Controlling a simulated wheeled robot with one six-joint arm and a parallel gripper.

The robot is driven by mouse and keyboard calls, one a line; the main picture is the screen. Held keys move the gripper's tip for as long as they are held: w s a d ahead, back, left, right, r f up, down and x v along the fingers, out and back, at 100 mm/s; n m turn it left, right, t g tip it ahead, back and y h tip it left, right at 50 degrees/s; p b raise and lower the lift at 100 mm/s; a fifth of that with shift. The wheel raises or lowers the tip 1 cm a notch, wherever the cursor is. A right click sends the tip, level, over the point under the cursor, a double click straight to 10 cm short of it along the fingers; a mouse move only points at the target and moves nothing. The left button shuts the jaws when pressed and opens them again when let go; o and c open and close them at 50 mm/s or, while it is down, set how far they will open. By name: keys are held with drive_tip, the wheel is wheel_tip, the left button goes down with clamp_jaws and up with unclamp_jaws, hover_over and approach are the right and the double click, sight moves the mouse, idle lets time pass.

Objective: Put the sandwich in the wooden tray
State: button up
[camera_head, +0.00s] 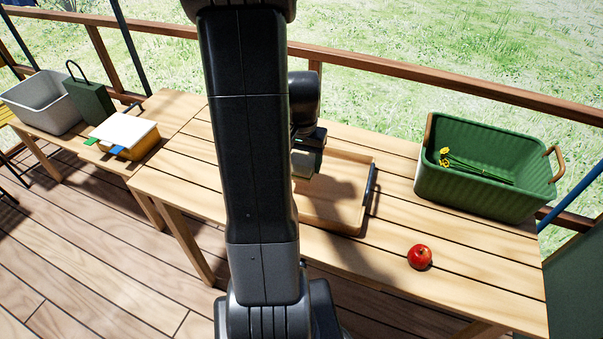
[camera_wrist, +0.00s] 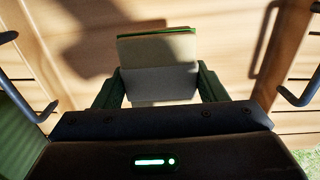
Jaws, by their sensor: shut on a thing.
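The sandwich (camera_wrist: 157,49) is a pale tan slab with a thin green edge in the wrist view. My gripper (camera_wrist: 158,85) is shut on it, with one finger at each side. The wooden tray (camera_head: 327,208) stands on the table in the head view, with a dark handle on its right. My arm hides its left part. My gripper (camera_head: 308,160) is over the tray's back part. In the wrist view the tray floor (camera_wrist: 228,45) lies beneath the sandwich, with a dark handle at each side. I cannot tell whether the sandwich touches the floor.
A green basket (camera_head: 480,165) with yellow flowers stands on the table's right. A red apple (camera_head: 419,257) lies near the front edge. A side table at left holds a grey bin (camera_head: 42,103), a dark green box (camera_head: 90,101) and a white-topped yellow container (camera_head: 126,136). A railing runs behind.

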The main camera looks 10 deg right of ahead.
sight(302, 160)
drive_tip(key=shift+f, duration=2.4)
drive_tip(key=shift+f+b, duration=0.15)
drive_tip(key=shift+b, duration=0.15)
drive_tip(key=o, duration=1)
wheel_tip(302, 160, up, 12)
drive_tip(key=shift+r+p, duration=0.2)
drive_tip(key=shift+p, duration=0.55)
